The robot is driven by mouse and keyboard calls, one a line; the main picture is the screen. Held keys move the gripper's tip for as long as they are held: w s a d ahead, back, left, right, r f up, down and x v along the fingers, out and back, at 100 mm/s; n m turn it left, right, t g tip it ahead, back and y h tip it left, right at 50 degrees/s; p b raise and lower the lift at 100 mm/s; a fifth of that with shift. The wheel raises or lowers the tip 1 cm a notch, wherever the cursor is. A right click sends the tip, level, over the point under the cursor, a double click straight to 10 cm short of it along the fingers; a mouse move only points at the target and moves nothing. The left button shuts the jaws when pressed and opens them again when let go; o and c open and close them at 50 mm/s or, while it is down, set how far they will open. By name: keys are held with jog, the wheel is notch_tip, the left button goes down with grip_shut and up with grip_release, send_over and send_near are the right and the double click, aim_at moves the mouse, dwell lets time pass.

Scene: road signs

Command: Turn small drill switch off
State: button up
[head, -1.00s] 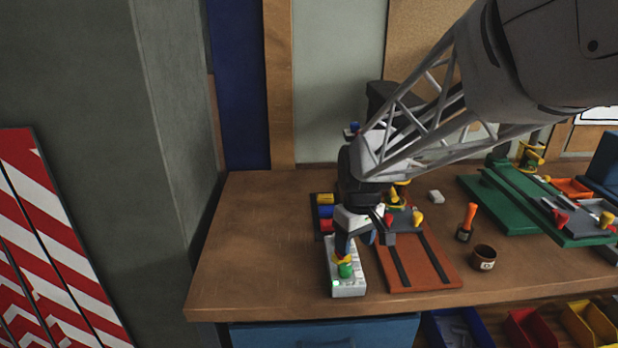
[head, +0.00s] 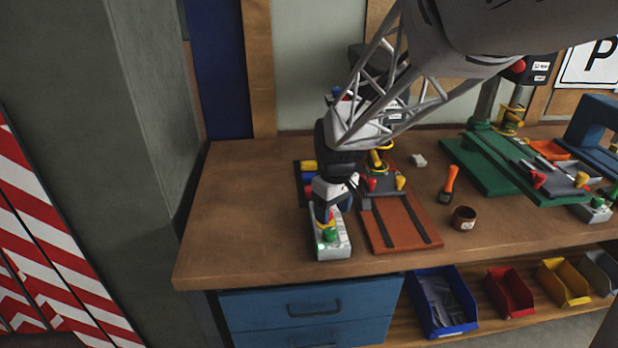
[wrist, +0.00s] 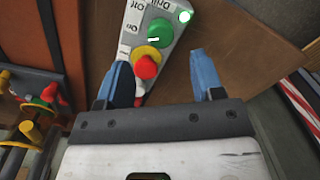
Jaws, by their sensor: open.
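The small drill's switch box (head: 333,244) is a grey box at the front of the wooden bench, left of the red-brown drill base (head: 400,226). In the wrist view the switch box (wrist: 128,43) carries a green button (wrist: 159,33), a red button on a yellow ring (wrist: 146,66), printed labels and a lit green lamp (wrist: 184,16). My gripper (wrist: 178,80) is open and empty, with two blue fingers. The red button lies between the fingers in the picture, nearer the left one. Whether a finger touches the box is unclear. In the head view my gripper (head: 328,208) is just above the box.
A brown cup (head: 464,218) and an orange-handled tool (head: 450,184) stand right of the drill base. A green machine base (head: 480,168) is farther right. Bare bench (head: 240,220) lies left of the box. Open bins (head: 443,306) sit below the bench.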

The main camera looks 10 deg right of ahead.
aim_at(330, 230)
jog(key=shift+a+f, duration=0.15)
jog(key=shift+f, duration=2.95)
jog(key=shift+s, duration=0.1)
jog(key=c, duration=0.9)
